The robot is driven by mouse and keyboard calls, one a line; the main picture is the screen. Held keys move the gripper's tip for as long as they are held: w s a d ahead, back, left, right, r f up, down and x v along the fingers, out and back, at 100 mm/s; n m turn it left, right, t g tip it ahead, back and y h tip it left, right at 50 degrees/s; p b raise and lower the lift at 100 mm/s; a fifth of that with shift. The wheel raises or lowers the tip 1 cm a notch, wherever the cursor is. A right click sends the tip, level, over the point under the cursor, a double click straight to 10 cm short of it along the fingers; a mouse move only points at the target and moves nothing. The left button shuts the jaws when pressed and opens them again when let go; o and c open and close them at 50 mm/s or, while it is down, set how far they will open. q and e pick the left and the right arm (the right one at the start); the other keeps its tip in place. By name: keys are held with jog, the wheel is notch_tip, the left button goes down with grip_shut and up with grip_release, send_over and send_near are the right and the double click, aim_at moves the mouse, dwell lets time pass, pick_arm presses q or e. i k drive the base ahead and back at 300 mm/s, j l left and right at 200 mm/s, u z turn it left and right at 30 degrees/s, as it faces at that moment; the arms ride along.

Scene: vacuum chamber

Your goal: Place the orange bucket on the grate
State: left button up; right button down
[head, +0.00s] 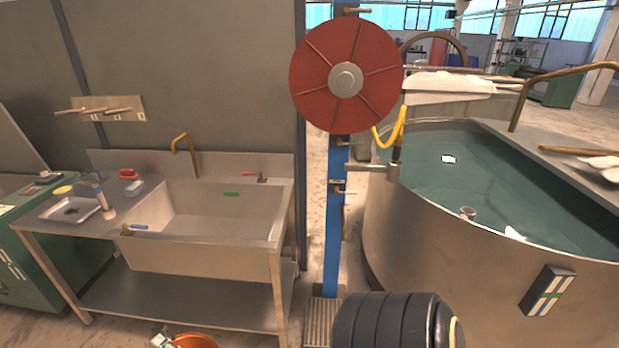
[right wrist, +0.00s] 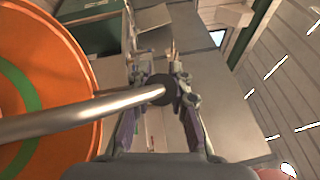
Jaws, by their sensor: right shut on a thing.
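The orange bucket (head: 197,341) shows only as a rim at the bottom edge of the head view. It fills the left of the right wrist view (right wrist: 85,75), where a green band shows on it. A metal rod, seemingly its handle (right wrist: 75,118), runs from it into my right gripper (right wrist: 163,80), which is shut on that rod. Small gripper parts show beside the bucket in the head view. A slatted metal grate (head: 322,316) lies on the floor at the foot of the blue post, to the right of the bucket. My left gripper is not in view.
A steel sink table (head: 180,300) with a lower shelf stands behind the bucket. The blue post (head: 338,220) carries a red reel (head: 320,65). A large round water tank (head: 420,240) stands at the right. A dark ribbed cylinder (head: 385,325) is close in front of the grate's right side.

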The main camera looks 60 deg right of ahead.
aim_at(331, 326)
jog(key=i+l+z, duration=0.15)
jog(key=l+z, duration=0.25)
jog(key=i+l+z, duration=0.25)
jog(key=l+z, duration=0.15)
jog(key=i+l+z, duration=0.25)
jog(key=l+z, duration=0.15)
jog(key=l, duration=0.1)
